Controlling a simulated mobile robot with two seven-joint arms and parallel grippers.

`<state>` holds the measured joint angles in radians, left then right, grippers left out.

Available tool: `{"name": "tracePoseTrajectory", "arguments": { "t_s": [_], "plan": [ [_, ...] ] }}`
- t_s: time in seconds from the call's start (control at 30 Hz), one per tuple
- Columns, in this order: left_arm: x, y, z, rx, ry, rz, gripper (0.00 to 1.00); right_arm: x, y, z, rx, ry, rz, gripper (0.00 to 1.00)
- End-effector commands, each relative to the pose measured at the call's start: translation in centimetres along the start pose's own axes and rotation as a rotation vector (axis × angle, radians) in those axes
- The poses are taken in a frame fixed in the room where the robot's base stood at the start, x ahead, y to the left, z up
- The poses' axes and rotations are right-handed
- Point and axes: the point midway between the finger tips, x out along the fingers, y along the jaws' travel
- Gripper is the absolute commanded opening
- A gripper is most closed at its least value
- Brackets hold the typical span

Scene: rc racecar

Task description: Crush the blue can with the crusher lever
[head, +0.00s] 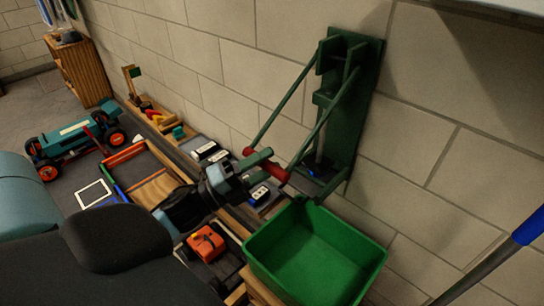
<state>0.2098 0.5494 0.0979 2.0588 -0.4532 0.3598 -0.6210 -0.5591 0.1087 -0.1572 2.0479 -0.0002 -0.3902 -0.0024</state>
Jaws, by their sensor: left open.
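The green can crusher (362,110) is mounted on the wall. Its two lever arms slope down to the left, to a red handle bar (275,170). A small blue thing, seemingly the blue can (313,172), shows low in the crusher behind the lever; its shape is mostly hidden. My left gripper (257,168) is open at the red handle, with its fingers close to the bar. I cannot tell whether they touch it. My right gripper is not in view.
A green bin (316,251) stands below the crusher. A workbench with an orange box-like thing (206,243), black-and-white packs (207,151) and wooden trays lies to the left. A teal toy racecar (76,138) is farther left. A blue-and-grey pole (500,256) is at right.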

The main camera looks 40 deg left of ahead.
Motion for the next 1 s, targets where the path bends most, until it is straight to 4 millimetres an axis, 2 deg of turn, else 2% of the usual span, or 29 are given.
{"name": "tracePoseTrajectory", "arguments": {
  "t_s": [0.2, 0.53, 0.83, 0.87, 1.0],
  "plan": [
    [1.8, -0.1, 0.0, 0.002, 0.000, 0.000, 0.43, -0.3, 0.0, -0.2, -0.002, 0.003, 0.001, 0.36],
    [2.0, 0.1, 0.0, 0.001, 0.000, 0.002, 0.42, -0.5, 0.0, 0.1, -0.001, -0.004, 0.001, 0.36],
    [2.0, 0.1, 0.0, 0.001, -0.001, 0.002, 0.03, -0.5, 0.0, 0.1, -0.001, -0.005, 0.001, 0.36],
    [2.0, 0.1, 0.0, 0.001, -0.001, 0.002, 0.00, -0.5, 0.0, 0.1, -0.001, -0.005, 0.001, 0.36],
    [2.0, 0.0, 0.0, 0.001, -0.001, 0.001, 0.00, -0.4, 0.0, 0.1, -0.001, -0.004, 0.001, 0.36]
  ]
}}
